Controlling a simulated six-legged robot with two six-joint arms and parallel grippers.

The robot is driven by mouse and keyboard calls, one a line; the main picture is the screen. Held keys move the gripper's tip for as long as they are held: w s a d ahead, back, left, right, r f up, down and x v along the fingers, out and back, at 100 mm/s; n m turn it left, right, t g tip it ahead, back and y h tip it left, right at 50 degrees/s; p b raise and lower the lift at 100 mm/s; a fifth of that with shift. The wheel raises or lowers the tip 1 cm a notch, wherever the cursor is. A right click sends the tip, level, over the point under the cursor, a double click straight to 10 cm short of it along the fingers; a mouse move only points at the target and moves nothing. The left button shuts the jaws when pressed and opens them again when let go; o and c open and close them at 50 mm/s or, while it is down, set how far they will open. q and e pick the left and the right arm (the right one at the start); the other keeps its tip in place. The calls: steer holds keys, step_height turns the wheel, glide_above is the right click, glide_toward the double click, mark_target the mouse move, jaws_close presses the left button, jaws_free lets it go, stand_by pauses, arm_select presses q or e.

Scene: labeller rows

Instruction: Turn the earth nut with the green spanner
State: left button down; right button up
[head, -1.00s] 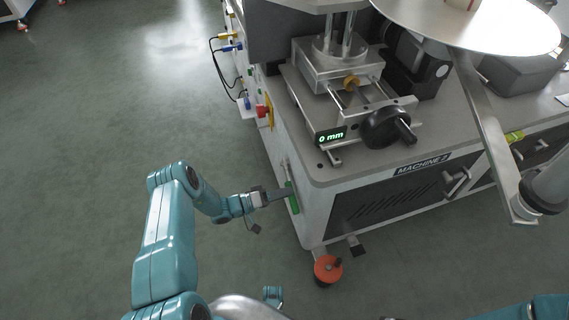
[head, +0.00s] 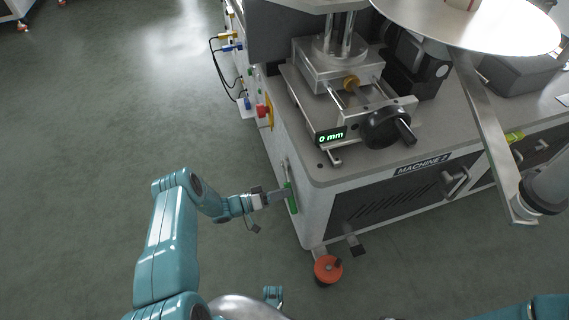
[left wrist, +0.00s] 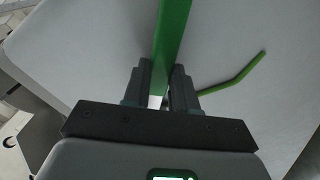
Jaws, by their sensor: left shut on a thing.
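The green spanner (head: 292,200) stands along the left side panel of the machine in the head view, below the worktop corner. My left gripper (head: 283,195) is shut on it. In the left wrist view the spanner (left wrist: 173,35) shows as a broad green bar running up from between the fingers (left wrist: 160,90) of my left gripper, over a pale grey panel. The earth nut cannot be made out; the spanner and gripper may hide it. A thin bent green piece (left wrist: 235,78), perhaps a cable, lies right of the fingers. My right gripper is out of view.
The machine (head: 320,205) has a worktop with a black handwheel (head: 385,128) and a "0 mm" display (head: 331,136). A red knob (head: 262,111) and cables are on its left side. An orange foot (head: 327,269) stands below the corner. Floor at left is clear.

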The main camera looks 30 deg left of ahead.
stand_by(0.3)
arm_select(q)
steer(key=shift+w+a+f+m, duration=0.2)
steer(key=shift+f+m, duration=0.1)
steer(key=shift+m, duration=0.2)
steer(key=shift+w+a+f+m, duration=0.15)
steer(key=shift+f+m, duration=0.1)
steer(key=shift+m, duration=0.25)
steer(key=shift+w+a+f+m, duration=0.35)
steer(key=shift+a+f+m, duration=0.15)
steer(key=shift+m, duration=0.4)
steer(key=shift+w+a+f+m, duration=0.35)
steer(key=shift+w+a+m, duration=0.1)
steer(key=shift+m, duration=0.45)
steer(key=shift+a, duration=0.1)
